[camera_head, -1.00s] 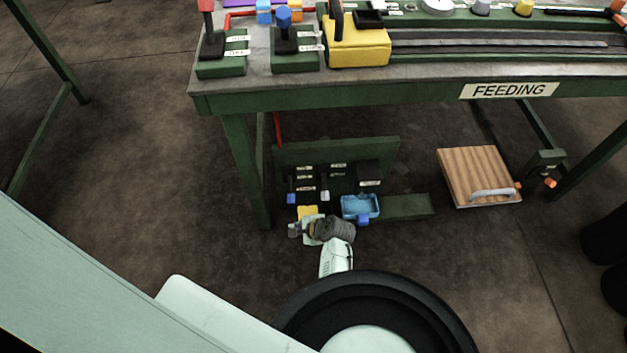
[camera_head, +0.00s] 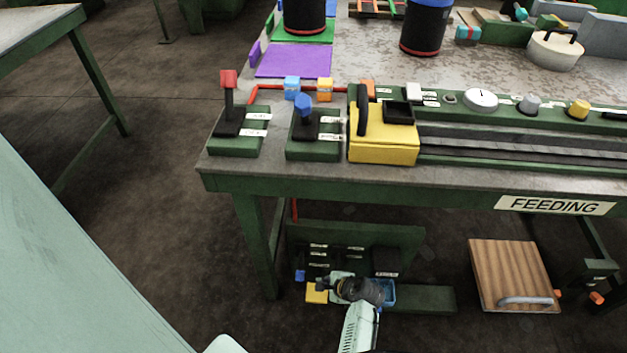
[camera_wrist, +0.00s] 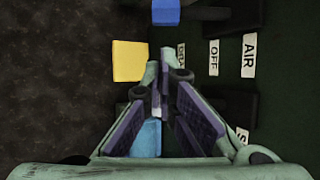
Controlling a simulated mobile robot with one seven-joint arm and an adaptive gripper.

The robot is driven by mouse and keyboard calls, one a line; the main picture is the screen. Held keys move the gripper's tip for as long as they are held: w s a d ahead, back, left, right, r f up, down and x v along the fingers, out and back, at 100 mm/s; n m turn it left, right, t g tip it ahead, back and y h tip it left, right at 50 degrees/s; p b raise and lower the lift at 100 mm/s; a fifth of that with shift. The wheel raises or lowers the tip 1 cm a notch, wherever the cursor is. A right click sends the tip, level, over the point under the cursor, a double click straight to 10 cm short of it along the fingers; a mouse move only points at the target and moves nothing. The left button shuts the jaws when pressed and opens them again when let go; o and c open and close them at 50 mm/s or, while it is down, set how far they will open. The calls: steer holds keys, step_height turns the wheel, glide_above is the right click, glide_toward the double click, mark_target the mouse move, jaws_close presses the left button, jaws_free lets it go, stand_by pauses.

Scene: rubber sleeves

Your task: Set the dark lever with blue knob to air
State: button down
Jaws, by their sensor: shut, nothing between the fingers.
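The dark lever with the blue knob (camera_head: 300,275) is at the left of the low green panel (camera_head: 400,240) under the table. In the wrist view its blue knob (camera_wrist: 166,12) is at the top edge, and part of its dark stem shows beside it. The knob end is level with the partly hidden lowest label (camera_wrist: 181,58), away from the AIR label (camera_wrist: 249,55); the OFF label (camera_wrist: 214,58) lies between. My gripper (camera_head: 333,286) is shut and empty, to the right of the knob and apart from it; it also shows in the wrist view (camera_wrist: 160,70).
A yellow block (camera_head: 316,293) sits just below the lever and beside my fingers. The table edge (camera_head: 400,188) overhangs the panel. Another blue-knobbed lever (camera_head: 303,103) stands on the tabletop. Floor left is clear.

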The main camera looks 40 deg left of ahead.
mark_target(301, 265)
steer(key=b+x, duration=0.1)
steer(key=x, duration=0.9)
steer(key=shift+r, duration=0.2)
steer(key=shift+s+d+r+g+h+p, duration=0.15)
steer(key=shift+g+h+p, duration=0.15)
steer(key=shift+p, duration=0.3)
